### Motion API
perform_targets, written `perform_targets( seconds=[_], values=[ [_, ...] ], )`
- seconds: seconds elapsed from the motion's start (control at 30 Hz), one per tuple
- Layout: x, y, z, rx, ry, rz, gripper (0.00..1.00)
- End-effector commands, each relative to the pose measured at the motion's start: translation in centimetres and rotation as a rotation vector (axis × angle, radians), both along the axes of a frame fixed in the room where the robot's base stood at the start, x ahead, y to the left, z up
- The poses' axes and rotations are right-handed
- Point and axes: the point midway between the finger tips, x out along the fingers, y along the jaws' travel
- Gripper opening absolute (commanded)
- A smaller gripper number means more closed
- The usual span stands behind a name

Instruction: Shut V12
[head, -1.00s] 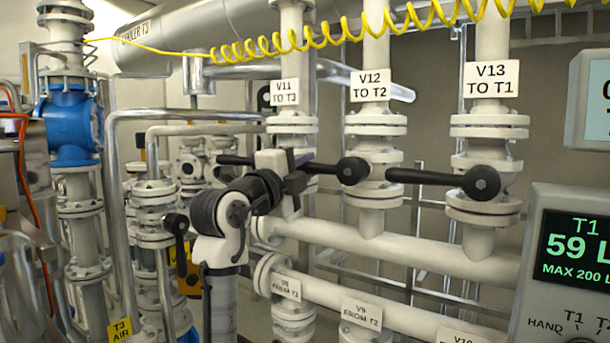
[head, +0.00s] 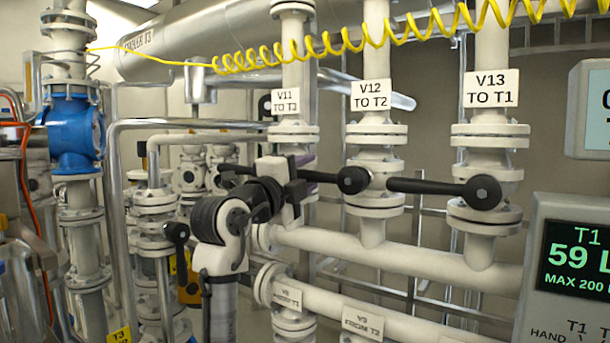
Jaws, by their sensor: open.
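The V12 valve (head: 375,172) sits on the middle vertical pipe, under the sign "V12 TO T2" (head: 370,95). Its black lever (head: 325,178) runs left from a round black hub (head: 353,180), roughly level and across the pipe. My gripper (head: 302,178) is open at the lever's left end, in front of the V11 pipe. The lever's tip is at or behind the jaws; I cannot tell whether they touch it or have it between them. My arm reaches in from the lower left.
The V13 lever (head: 430,186) points left close to the V12 hub. The V11 lever (head: 235,171) shows left of my gripper, its hub hidden. A yellow coiled hose (head: 330,50) hangs above. A T1 display panel (head: 575,265) stands at the right. Horizontal pipes run below.

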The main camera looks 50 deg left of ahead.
Motion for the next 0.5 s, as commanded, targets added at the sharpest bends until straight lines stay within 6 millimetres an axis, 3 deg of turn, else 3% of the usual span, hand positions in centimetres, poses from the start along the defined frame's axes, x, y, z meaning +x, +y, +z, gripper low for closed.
perform_targets(
  seconds=[0.17, 0.5],
  values=[
    [-1.5, -0.2, -0.5, 0.000, -0.002, 0.002, 0.41],
    [-8.7, -2.0, -2.0, 0.002, -0.003, 0.003, 0.41]
  ],
)
